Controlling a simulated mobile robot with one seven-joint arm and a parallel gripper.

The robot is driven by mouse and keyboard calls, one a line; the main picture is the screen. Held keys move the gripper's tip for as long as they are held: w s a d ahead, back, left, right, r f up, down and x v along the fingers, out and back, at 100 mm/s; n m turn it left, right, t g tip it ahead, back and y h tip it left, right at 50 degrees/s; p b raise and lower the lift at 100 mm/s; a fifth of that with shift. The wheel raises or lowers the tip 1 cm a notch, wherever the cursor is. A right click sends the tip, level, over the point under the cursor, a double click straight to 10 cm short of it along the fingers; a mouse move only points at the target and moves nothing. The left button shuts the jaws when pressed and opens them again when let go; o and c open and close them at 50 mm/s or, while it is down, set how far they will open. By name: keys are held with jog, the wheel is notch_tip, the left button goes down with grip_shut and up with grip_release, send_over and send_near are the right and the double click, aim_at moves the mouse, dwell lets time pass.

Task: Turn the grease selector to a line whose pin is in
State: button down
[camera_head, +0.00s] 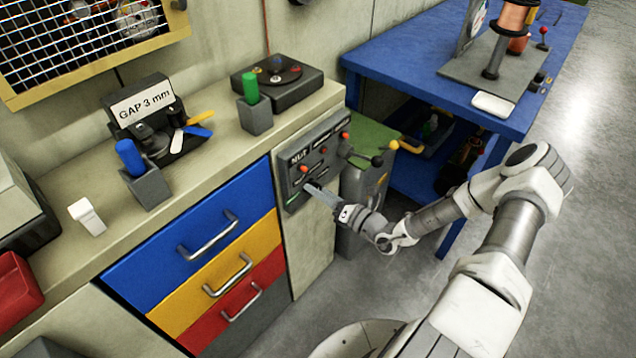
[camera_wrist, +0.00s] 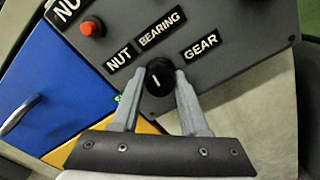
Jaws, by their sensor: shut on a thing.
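The grease selector is a round black knob (camera_wrist: 159,78) with a short white mark, on a grey panel (camera_wrist: 240,75). Labels NUT (camera_wrist: 119,57), BEARING (camera_wrist: 161,28) and GEAR (camera_wrist: 201,46) fan around it. The mark points up, roughly toward BEARING. My gripper (camera_wrist: 160,88) is shut on the knob, one finger on each side. In the head view my gripper (camera_head: 313,187) is at the lower part of the panel (camera_head: 293,176). A red pin (camera_wrist: 92,28) shows above NUT; the head view shows several red pins (camera_head: 323,150). I cannot tell which are in.
Blue, yellow and red drawers (camera_head: 190,250) with metal handles are left of the panel. A lever with a black ball (camera_head: 377,161) sticks out on the right, near a green-topped cabinet (camera_head: 372,135). A blue table (camera_head: 420,75) stands behind. Grey floor is open at right.

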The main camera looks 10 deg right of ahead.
jog(key=shift+m+p, duration=1)
jog(key=shift+m, duration=1.3)
jog(key=shift+f, duration=0.1)
jog(key=shift+c, duration=2.1)
grip_release()
jog(key=v, duration=1.7)
jog(key=shift+s+p, duration=0.2)
jog(key=shift+p, duration=0.25)
jog(key=shift+d, duration=0.1)
